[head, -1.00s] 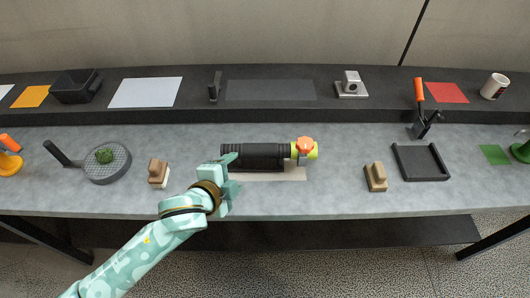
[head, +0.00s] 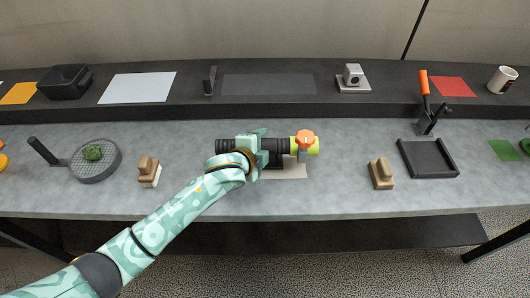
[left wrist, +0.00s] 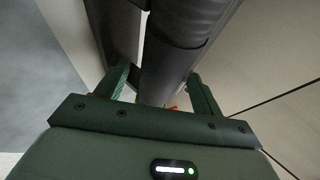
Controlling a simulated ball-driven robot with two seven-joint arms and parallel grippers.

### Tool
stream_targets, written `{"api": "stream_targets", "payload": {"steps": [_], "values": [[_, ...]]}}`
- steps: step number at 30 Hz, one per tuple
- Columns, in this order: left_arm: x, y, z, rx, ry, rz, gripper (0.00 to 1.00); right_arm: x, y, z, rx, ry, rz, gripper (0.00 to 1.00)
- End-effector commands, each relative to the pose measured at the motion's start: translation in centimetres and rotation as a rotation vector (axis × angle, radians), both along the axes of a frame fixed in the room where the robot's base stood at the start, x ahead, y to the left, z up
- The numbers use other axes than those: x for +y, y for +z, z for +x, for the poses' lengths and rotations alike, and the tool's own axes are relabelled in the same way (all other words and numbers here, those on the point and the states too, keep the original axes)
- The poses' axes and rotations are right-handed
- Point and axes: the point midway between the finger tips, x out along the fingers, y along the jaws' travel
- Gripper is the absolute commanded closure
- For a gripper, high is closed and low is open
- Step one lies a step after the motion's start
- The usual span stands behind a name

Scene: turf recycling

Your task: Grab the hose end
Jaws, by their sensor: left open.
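A black ribbed hose end (head: 292,144) lies across a pale mat (head: 285,172) in the middle of the grey bench. Its right end is yellow-green with an orange knob (head: 305,137) on top. My left gripper (head: 262,146) is open at the middle of the black part, which it partly hides. In the left wrist view, the dark hose (left wrist: 178,45) runs between the two green fingers of my left gripper (left wrist: 160,82), with a gap beside it. My right gripper is not in view.
A tan block (head: 149,171) stands left of the arm and another (head: 381,173) stands to the right. A round grey sieve (head: 98,174) holds something green. A black tray (head: 428,172) lies at right. The raised back shelf (head: 190,113) carries several items, including a black box (head: 65,81).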

Motion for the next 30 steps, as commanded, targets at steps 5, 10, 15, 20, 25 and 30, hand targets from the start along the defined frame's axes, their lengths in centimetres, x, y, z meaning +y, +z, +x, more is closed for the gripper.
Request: {"api": "stream_targets", "payload": {"steps": [5,10,15,20,25,30], "values": [[-0.5,-1.0,1.2,0.001,-0.001,0.001,0.33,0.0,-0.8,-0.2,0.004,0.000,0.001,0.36],[-0.5,-0.8,1.2,0.000,-0.001,0.001,0.33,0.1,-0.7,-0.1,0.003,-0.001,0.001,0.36],[-0.5,-0.8,1.2,0.000,0.000,0.000,0.74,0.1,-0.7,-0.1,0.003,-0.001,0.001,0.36],[-0.6,-0.7,1.2,-0.002,0.000,-0.001,0.97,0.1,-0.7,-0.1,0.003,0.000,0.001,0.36],[-0.6,-0.6,1.2,-0.001,0.000,-0.002,0.97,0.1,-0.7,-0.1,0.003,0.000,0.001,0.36],[-0.6,0.6,1.2,-0.003,0.000,-0.003,0.97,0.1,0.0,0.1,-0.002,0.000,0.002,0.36]]}}
